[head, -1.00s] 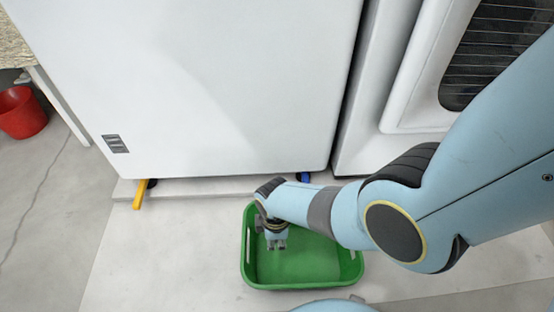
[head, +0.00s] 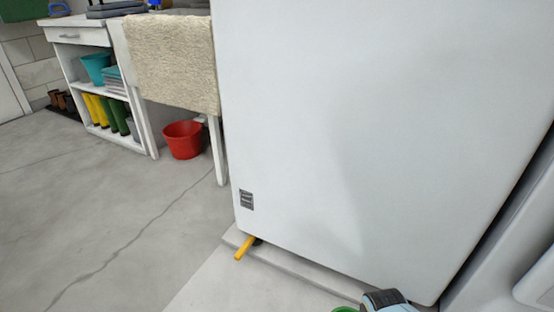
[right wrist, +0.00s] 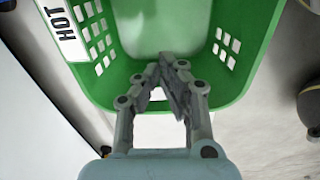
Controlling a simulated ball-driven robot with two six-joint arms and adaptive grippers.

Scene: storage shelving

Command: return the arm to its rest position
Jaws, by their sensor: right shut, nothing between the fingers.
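My right gripper (right wrist: 168,62) is shut with nothing between its fingers, in the right wrist view. It shows over the green basket (right wrist: 225,75), which has slotted sides and a white label reading HOT (right wrist: 62,30). I cannot tell whether the fingertips touch the basket. In the head view only a small blue and black part of my right arm shows at the bottom edge, with a sliver of the green basket (head: 345,309) beside it. The right gripper is out of the head view. My left gripper is in neither view.
A large white appliance (head: 350,130) fills the right of the head view, with a yellow piece (head: 244,248) at its foot. A red bucket (head: 183,140) stands by a white shelf unit (head: 90,77). The floor at left is clear.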

